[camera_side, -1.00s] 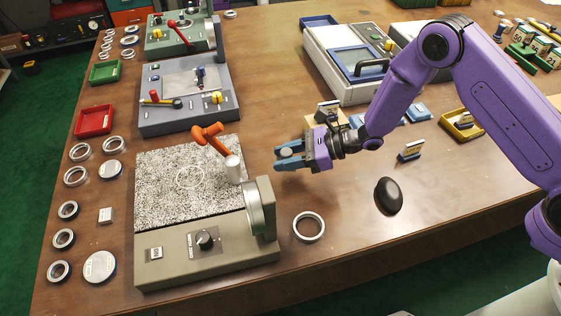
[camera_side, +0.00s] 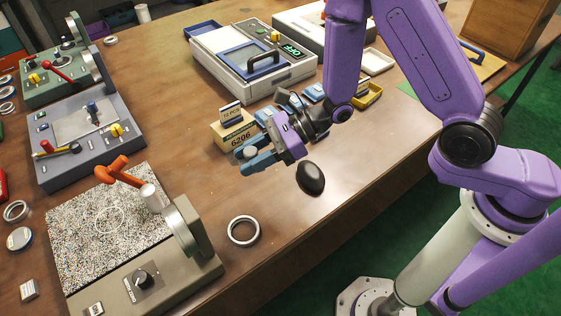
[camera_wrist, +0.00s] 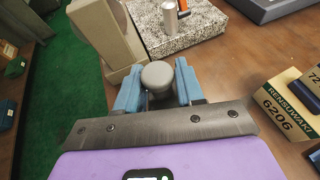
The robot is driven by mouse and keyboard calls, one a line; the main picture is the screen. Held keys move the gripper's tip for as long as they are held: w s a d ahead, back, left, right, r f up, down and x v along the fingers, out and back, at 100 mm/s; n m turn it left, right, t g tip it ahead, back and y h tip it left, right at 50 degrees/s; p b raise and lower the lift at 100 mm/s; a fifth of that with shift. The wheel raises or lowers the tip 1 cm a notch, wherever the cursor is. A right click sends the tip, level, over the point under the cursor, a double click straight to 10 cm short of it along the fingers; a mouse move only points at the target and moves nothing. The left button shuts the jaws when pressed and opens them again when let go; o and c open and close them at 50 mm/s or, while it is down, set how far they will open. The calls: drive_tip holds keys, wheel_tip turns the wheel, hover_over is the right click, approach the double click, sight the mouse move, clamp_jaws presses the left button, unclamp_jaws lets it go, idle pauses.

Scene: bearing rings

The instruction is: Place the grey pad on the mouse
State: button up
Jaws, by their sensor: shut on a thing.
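A small round grey pad (camera_side: 251,151) is held between the blue fingers of my gripper (camera_side: 256,159). In the wrist view the pad (camera_wrist: 158,76) sits between the two fingertips of my gripper (camera_wrist: 159,84), its rounded top showing. The black oval mouse (camera_side: 310,178) lies on the brown table, to the right of and a little below my fingers in the side view. The pad is apart from the mouse and appears to be above the table. The mouse does not show in the wrist view.
A tan box marked 6206 (camera_side: 232,135) stands just behind my gripper. A loose metal ring (camera_side: 243,231) lies in front, beside the grey-beige machine with a speckled plate (camera_side: 98,228). The table around the mouse is mostly clear, with its front edge close by.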

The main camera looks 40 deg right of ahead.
drive_tip(key=shift+d+r, duration=0.1)
drive_tip(key=shift+d, duration=0.35)
drive_tip(key=s+d+r+n+g, duration=0.2)
drive_tip(key=s+d, duration=0.6)
drive_tip(key=d, duration=0.2)
drive_tip(key=s+d+r+n+g, duration=0.1)
drive_tip(key=s+d+g, duration=0.1)
drive_tip(key=s+d, duration=0.65)
hover_over(311, 170)
drive_tip(key=shift+y, duration=0.3)
wheel_tip(311, 170, down, 10)
drive_tip(key=shift+r, duration=0.25)
drive_tip(key=shift+f, duration=1.55)
drive_tip(key=shift+f, duration=0.15)
drive_tip(key=o, duration=1)
drive_tip(key=shift+o, duration=0.2)
